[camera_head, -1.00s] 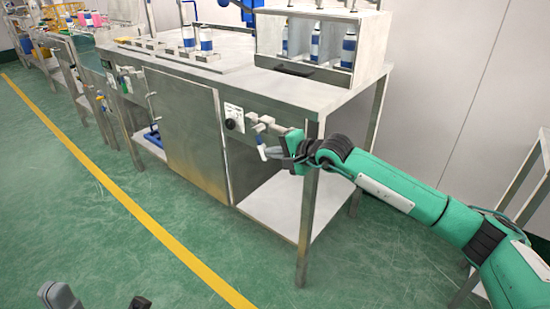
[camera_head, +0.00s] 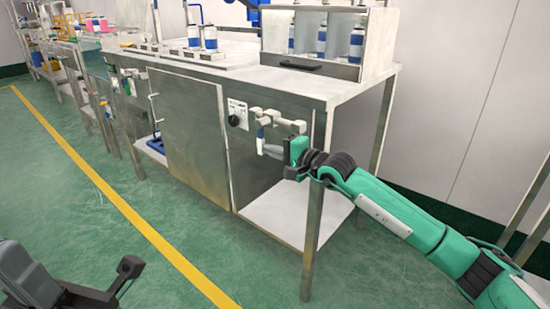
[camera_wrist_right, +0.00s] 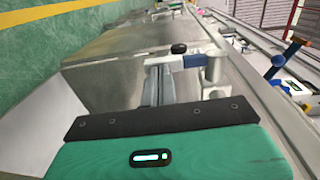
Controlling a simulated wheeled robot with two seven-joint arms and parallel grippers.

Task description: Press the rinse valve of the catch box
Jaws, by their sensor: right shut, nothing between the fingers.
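The valve with a small blue-and-white handle (camera_head: 261,139) hangs from a metal pipe fitting on the front of the steel bench. The handle (camera_wrist_right: 185,62) also shows in the right wrist view, just beyond my fingertips. My right gripper (camera_head: 266,151) is shut and empty, its fingertips pointing left just below the handle. In the right wrist view the closed fingers (camera_wrist_right: 158,75) reach close to the handle; I cannot tell whether they touch it. Dark parts of my left gripper (camera_head: 128,268) show at the lower left; its fingers are not clear. I cannot tell which part is the catch box.
The steel bench (camera_head: 345,90) has a closed cabinet door (camera_head: 190,130) and a dark round knob (camera_head: 234,120) left of the valve. A bench leg (camera_head: 314,230) is near my right forearm. Green floor is clear in front.

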